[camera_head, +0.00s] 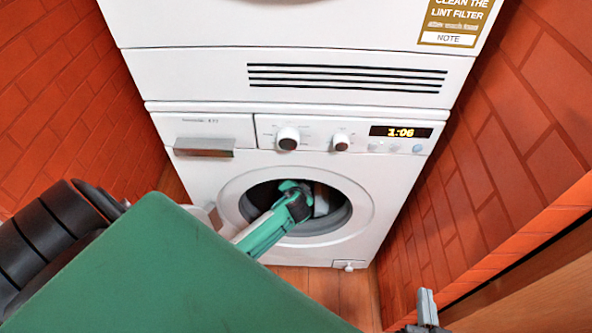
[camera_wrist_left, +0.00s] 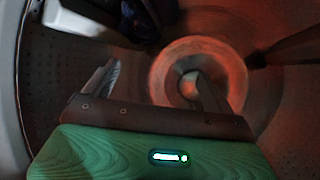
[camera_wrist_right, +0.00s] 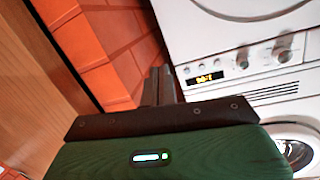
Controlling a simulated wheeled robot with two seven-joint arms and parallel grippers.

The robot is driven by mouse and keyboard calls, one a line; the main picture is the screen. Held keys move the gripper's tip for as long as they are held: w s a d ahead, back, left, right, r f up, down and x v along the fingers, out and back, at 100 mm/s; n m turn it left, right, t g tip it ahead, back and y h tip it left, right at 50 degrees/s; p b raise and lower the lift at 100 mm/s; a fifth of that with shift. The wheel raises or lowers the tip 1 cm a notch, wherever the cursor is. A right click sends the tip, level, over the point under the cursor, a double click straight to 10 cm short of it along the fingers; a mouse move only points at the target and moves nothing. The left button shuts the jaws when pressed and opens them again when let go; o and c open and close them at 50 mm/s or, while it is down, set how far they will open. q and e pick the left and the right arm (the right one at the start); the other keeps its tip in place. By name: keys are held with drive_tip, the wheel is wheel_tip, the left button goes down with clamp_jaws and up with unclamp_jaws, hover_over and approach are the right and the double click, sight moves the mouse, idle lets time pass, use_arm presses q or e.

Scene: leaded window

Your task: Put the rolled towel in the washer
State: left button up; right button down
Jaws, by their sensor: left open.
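The white washer (camera_head: 395,185) stands below another white appliance, with its round opening uncovered. My left arm reaches into this opening, and my left gripper (camera_head: 295,200) is inside the drum. In the left wrist view, its fingers (camera_wrist_left: 157,88) are spread wide with nothing between them, facing the drum's back wall (camera_wrist_left: 245,85). A dark bundle (camera_wrist_left: 140,20) lies at the top edge of that view; I cannot tell whether it is the rolled towel. My right gripper (camera_head: 428,305) is outside, at lower right, its fingers together and empty in the right wrist view (camera_wrist_right: 158,88).
Brick walls (camera_head: 60,90) close in on both sides of the washer. The upper white appliance (camera_head: 190,70) sits directly on it. A wooden surface (camera_head: 540,290) is at lower right. Some wooden floor (camera_head: 335,285) shows in front. My green arm hides the lower left.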

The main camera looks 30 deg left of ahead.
use_arm(q)
drive_tip(key=p+v, duration=0.2)
drive_tip(key=v, duration=0.7)
use_arm(e)
drive_tip(key=shift+s+d+f+g+h, duration=0.45)
drive_tip(key=shift+d+f+g, duration=0.3)
drive_tip(key=shift+g, duration=0.25)
drive_tip(key=shift+s+d+f+g+h, duration=0.4)
drive_tip(key=shift+d+f+g, duration=0.25)
drive_tip(key=shift+g, duration=0.35)
use_arm(q)
drive_tip(key=shift+s+d, duration=0.1)
use_arm(e)
drive_tip(key=shift+a, duration=0.1)
